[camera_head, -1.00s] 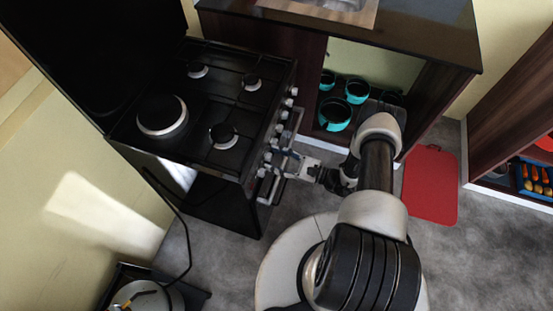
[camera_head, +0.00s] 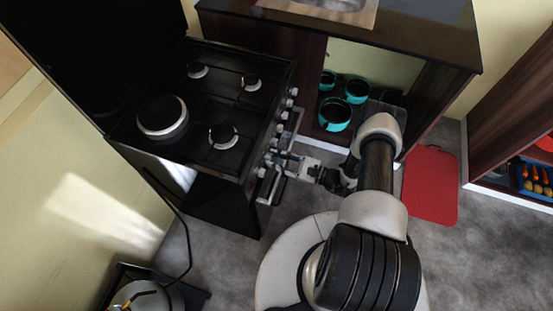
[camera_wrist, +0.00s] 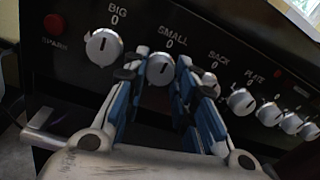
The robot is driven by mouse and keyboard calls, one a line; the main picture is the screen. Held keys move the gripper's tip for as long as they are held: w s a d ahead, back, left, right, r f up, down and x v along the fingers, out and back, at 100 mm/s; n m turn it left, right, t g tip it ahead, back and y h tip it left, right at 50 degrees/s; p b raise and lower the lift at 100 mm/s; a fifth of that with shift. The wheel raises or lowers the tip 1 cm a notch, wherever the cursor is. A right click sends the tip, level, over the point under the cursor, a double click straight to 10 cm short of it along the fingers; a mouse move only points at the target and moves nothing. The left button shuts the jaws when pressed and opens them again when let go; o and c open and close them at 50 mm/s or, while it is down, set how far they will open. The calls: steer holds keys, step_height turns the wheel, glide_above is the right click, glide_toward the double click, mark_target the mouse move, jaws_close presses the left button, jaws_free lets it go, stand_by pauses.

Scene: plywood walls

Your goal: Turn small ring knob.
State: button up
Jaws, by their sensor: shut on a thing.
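The stove (camera_head: 205,120) has a black front panel with a row of silver knobs. In the wrist view the small ring knob (camera_wrist: 160,70), under the label SMALL 0, sits between the fingertips of my gripper (camera_wrist: 160,74). The blue-padded fingers are shut on it from its left and right sides. The knob's dark pointer mark shows near its upper middle. In the head view my gripper (camera_head: 284,158) reaches the stove's front from the right, and the knob itself is hard to make out there.
The big ring knob (camera_wrist: 104,45) is just left of my gripper, and the back ring knob (camera_wrist: 207,83) is close on its right. A metal handle (camera_wrist: 50,138) juts out below the panel. Teal pots (camera_head: 334,114) stand in the open cabinet. A red board (camera_head: 431,184) lies on the floor.

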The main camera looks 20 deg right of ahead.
steer(key=n+b, duration=0.1)
steer(key=n, duration=0.3)
steer(key=shift+f+n+b, duration=0.1)
steer(key=shift+n+b, duration=0.25)
steer(key=shift+n, duration=0.05)
steer(key=n+b, duration=0.1)
steer(key=n, duration=0.8)
steer(key=shift+y+b, duration=0.3)
steer(key=shift+b, duration=0.05)
steer(key=shift+n+g, duration=0.3)
steer(key=shift+n, duration=1.8)
steer(key=o, duration=1.1)
steer(key=shift+d, duration=0.1)
